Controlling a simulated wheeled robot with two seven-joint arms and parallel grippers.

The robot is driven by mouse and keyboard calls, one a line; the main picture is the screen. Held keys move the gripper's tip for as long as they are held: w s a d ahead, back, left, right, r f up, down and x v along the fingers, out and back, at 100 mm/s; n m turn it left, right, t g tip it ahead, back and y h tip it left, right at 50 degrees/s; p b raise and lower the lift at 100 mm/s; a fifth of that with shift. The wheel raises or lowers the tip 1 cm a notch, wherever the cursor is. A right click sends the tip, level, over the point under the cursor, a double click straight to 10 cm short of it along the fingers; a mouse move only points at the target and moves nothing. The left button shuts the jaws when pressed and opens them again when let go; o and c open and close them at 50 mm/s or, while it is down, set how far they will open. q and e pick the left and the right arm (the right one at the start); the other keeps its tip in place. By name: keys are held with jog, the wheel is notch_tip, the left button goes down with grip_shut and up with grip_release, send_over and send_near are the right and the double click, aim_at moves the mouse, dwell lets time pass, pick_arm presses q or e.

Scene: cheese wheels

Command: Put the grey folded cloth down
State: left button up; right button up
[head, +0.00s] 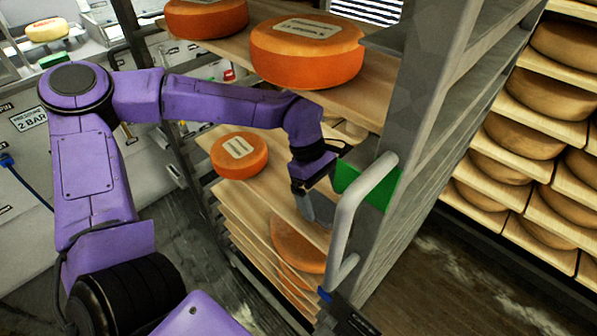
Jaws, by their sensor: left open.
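My left arm reaches in from the left to the cheese rack (424,95). My left gripper (312,190) is open and points down over a wooden shelf. A small grey piece (318,210), which looks like the grey folded cloth, shows just below it at the shelf's edge. I cannot tell whether it touches the fingers or whether any of it is a finger. The wrist and rack hide part of this spot. My right gripper cannot be made out.
An orange cheese wheel (239,154) sits left of the gripper, and another (297,245) lies on a shelf below. A big wheel (305,50) stands above. A pale handle (350,210) and a green panel (381,183) are close on the right.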

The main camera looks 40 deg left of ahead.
pick_arm(q)
jog(key=a, duration=0.4)
jog(key=w+a+r, duration=0.1)
jog(key=a, duration=0.3)
jog(key=a+b, duration=0.1)
jog(key=a, duration=0.3)
jog(key=shift+w+a+r, duration=0.2)
jog(key=shift+w+a, duration=0.1)
